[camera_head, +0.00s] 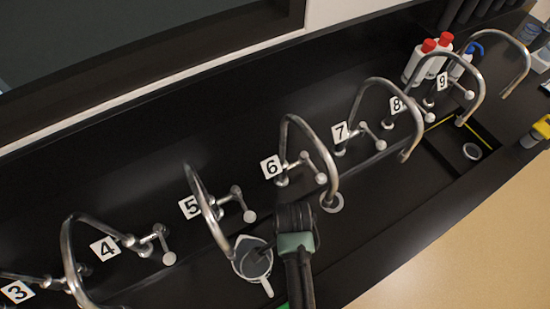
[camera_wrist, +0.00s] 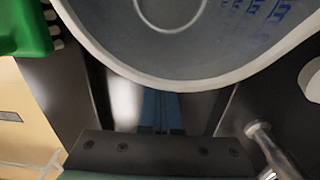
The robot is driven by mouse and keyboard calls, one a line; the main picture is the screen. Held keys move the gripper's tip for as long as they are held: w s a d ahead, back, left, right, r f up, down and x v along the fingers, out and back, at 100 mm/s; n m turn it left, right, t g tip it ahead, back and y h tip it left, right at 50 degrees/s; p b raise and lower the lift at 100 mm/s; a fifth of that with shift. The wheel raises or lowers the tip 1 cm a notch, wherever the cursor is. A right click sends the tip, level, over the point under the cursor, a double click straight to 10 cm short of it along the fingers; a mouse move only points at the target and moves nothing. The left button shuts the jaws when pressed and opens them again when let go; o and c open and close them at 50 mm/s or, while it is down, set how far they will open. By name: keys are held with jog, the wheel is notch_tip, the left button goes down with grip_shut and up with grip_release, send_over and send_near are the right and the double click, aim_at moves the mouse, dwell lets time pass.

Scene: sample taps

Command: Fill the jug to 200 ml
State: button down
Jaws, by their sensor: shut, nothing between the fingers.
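The clear grey jug (camera_head: 240,268) stands in the dark trough with its pale handle toward the bottom. The spout end of tap 5 (camera_head: 205,202) shows at the jug's left rim. In the wrist view the jug (camera_wrist: 185,75) fills the top, with blue markings on its inner wall. I cannot tell the water level. The lever of tap 5 (camera_head: 249,216) ends in a white knob above the jug. My gripper (camera_head: 296,214) is right of the jug, shut and empty; its fingers (camera_wrist: 160,112) show below the jug's rim in the wrist view.
Taps 4 (camera_head: 68,250), 6 (camera_head: 322,150) and 7 (camera_head: 385,82) arch nearby, several more along the row. Red-capped white bottles (camera_head: 418,62) stand at the far right. A green object (camera_wrist: 25,28) is at the wrist view's left. A pale floor lies at lower right.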

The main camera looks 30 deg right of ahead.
aim_at(263, 263)
jog(key=shift+a+r+p, duration=0.15)
jog(key=shift+a+p, duration=0.3)
jog(key=shift+a, duration=1.3)
jog(key=shift+a+r+p, duration=0.15)
jog(key=shift+a+p, duration=0.45)
jog(key=shift+a, duration=1.15)
